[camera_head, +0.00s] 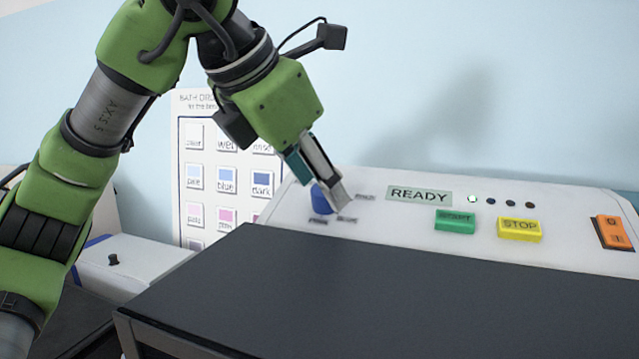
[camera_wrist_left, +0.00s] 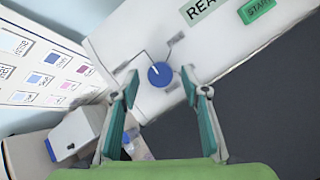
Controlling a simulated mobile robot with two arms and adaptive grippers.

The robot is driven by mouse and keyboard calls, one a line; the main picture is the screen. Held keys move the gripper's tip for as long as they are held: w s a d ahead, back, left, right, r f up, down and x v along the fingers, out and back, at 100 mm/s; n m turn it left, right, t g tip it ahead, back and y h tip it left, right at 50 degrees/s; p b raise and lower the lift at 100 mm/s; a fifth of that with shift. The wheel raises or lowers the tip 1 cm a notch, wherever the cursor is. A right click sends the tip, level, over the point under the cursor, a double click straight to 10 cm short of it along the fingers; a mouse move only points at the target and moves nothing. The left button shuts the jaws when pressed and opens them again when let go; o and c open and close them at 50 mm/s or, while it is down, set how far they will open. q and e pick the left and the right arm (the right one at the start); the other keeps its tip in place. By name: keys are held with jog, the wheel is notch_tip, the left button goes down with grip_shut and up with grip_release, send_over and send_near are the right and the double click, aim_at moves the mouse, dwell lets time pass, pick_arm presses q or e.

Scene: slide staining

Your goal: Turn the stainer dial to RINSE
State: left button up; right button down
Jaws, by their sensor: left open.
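The stainer (camera_head: 410,222) is a white machine with a sloped panel. Its blue dial (camera_head: 322,199) sits at the panel's left end, partly hidden by my left gripper (camera_head: 330,198). In the left wrist view the dial (camera_wrist_left: 160,74) is round with a white pointer line, and labels surround it, too blurred to read. My left gripper (camera_wrist_left: 160,86) is open, its two fingers on either side of the dial; I cannot tell whether they touch it. The READY display (camera_head: 419,194) is right of the dial. My right gripper is not in view.
A green START button (camera_head: 455,221), a yellow STOP button (camera_head: 519,229) and an orange switch (camera_head: 612,232) are further right on the panel. A dark surface (camera_head: 380,290) lies in front. A colour chart (camera_head: 222,170) stands behind at left, above a white box (camera_head: 130,268).

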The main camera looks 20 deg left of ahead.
pick_arm(q)
jog(key=v, duration=1.1)
jog(key=shift+w+f, duration=0.1)
